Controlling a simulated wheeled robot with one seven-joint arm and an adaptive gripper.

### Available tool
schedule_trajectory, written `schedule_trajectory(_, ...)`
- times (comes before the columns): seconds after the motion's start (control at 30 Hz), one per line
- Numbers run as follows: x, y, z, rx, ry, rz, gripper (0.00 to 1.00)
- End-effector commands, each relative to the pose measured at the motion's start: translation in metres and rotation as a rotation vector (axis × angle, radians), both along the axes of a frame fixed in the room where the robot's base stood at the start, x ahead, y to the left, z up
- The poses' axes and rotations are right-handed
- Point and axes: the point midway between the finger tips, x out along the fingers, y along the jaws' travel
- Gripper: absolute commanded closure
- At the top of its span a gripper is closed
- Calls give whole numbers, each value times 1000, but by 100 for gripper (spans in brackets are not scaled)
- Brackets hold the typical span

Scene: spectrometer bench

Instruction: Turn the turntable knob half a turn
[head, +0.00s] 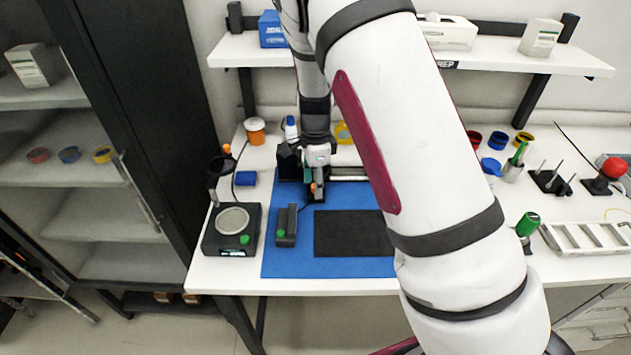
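My gripper (316,188) points down at the back left of the blue mat (292,262), over a dark instrument (290,163). A small orange part (313,187) shows at the fingertips; I cannot tell whether it is a knob or whether the fingers touch it. The fingers are too small and dark to show whether they are open or shut. I cannot clearly pick out the turntable; part of the instrument is hidden behind my gripper and arm.
A dark box with a round grey plate (233,220) and a green knob (245,239) stands left of the mat. A narrow dark block (287,222) and a black pad (345,234) lie on the mat.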

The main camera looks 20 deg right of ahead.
Motion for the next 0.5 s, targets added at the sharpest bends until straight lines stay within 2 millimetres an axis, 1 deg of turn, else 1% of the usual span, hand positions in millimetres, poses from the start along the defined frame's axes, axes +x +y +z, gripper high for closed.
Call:
schedule_trajectory(0.13, 0, 0, 3, 0, 0, 0, 59)
schedule_trajectory(0.23, 1, 0, 13, 0, -3, 0, 59)
schedule_trajectory(0.37, 1, 0, 36, 1, -4, 2, 59)
schedule_trajectory(0.5, 1, 0, 66, 1, -5, 1, 59)
